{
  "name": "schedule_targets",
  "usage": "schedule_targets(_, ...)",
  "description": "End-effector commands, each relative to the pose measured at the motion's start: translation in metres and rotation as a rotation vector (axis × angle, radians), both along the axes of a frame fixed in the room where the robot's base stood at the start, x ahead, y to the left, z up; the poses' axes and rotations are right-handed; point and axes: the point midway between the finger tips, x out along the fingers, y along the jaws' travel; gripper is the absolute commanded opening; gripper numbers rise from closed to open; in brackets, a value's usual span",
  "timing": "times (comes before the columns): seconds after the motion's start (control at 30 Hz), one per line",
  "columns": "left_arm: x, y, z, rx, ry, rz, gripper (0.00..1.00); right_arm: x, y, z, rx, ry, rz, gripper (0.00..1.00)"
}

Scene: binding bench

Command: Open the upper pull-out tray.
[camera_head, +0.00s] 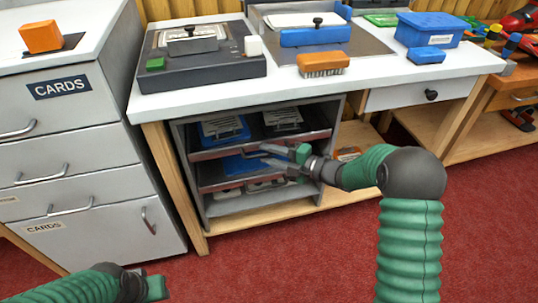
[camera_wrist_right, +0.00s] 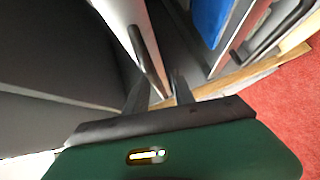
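The upper pull-out tray (camera_head: 222,151) sits in the grey rack under the bench. Its front edge is roughly level with the rack's front, and it holds a blue piece and metal-topped items. A lower tray (camera_head: 215,187) sits beneath it. My right gripper (camera_head: 265,155) is at the upper tray's front, fingers pointing left and apart. In the right wrist view, a dark bar handle (camera_wrist_right: 149,62) on a pale front lies just ahead of the parted fingers (camera_wrist_right: 158,92). Contact is not clear. My left gripper (camera_head: 155,287) is low at the left, its fingers mostly hidden.
A grey drawer cabinet (camera_head: 85,148) marked CARDS stands left of the rack. A bench drawer (camera_head: 400,94) with a dark knob is to the right. The bench top (camera_head: 375,65) carries a press, a brush and blue boxes. Red floor (camera_head: 290,255) in front is clear.

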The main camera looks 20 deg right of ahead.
Motion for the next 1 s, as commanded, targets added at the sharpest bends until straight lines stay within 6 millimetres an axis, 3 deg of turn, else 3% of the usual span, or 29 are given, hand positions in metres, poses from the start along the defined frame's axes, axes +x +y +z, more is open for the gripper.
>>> schedule_targets(0.03, 0.0, 0.0, 0.0, 0.0, 0.0, 0.0, 0.36, -0.0002, -0.0001, -0.0001, 0.0, 0.0, 0.0, 0.22)
schedule_targets(0.2, 0.0, 0.0, 0.0, 0.0, 0.0, 0.0, 0.36, -0.0002, -0.0003, -0.0004, -0.001, 0.001, 0.0, 0.0)
schedule_targets(1.0, 0.0, 0.0, -0.0003, 0.0, 0.0, 0.0, 0.36, -0.0007, -0.0004, -0.0026, -0.001, 0.004, 0.0, 0.0)
